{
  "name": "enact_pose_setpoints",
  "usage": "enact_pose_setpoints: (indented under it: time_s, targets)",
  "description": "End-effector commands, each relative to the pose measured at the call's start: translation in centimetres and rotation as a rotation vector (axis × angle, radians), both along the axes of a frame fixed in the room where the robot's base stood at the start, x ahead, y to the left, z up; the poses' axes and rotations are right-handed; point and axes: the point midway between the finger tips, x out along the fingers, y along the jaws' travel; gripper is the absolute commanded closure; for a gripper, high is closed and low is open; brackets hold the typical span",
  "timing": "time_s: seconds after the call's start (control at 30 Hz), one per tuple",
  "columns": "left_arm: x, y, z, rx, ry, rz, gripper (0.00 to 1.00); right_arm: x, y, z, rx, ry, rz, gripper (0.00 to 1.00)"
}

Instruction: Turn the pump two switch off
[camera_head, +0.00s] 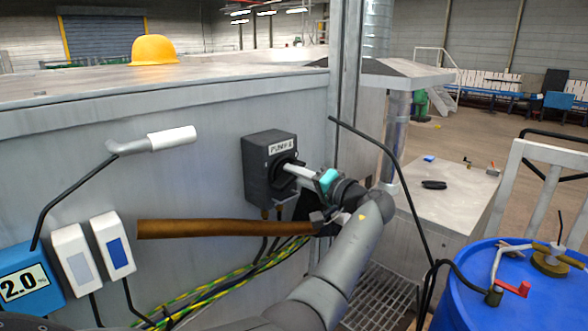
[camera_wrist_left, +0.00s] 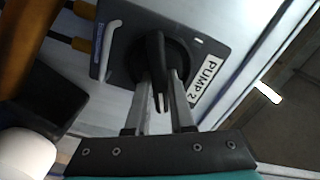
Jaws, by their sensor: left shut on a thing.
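The pump two switch is a dark grey box (camera_head: 258,174) labelled "PUMP 2" on the grey cabinet wall. It fills the upper middle of the left wrist view (camera_wrist_left: 212,38), seen at a tilt. Its black rotary knob (camera_wrist_left: 155,55) lies between the two metal fingers of my left gripper (camera_wrist_left: 161,88). In the head view, my left gripper (camera_head: 290,170) reaches the switch face from the right and hides most of the knob. It is shut on the knob. My right gripper is not in view.
A brown pipe (camera_head: 205,229) juts out below the switch, close to my left wrist. Yellow-green cables (camera_head: 215,283) run beneath it. A white-ended lever (camera_head: 170,139) and a blue gauge (camera_head: 25,280) are on the left. A blue drum (camera_head: 535,300) stands at the right.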

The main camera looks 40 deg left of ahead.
Motion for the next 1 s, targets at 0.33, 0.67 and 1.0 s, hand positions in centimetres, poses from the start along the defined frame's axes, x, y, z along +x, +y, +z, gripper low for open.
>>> enact_pose_setpoints:
  time_s: [0.33,0.67,1.0]
  targets:
    - [0.0,-0.1,-0.2,0.023,0.288,0.001,1.0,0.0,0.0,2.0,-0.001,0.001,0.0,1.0]
    - [0.0,0.0,-0.5,0.035,0.441,0.001,1.0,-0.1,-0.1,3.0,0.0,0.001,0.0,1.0]
    - [0.1,0.0,-0.6,0.039,0.479,0.0,1.0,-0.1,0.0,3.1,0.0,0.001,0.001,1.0]
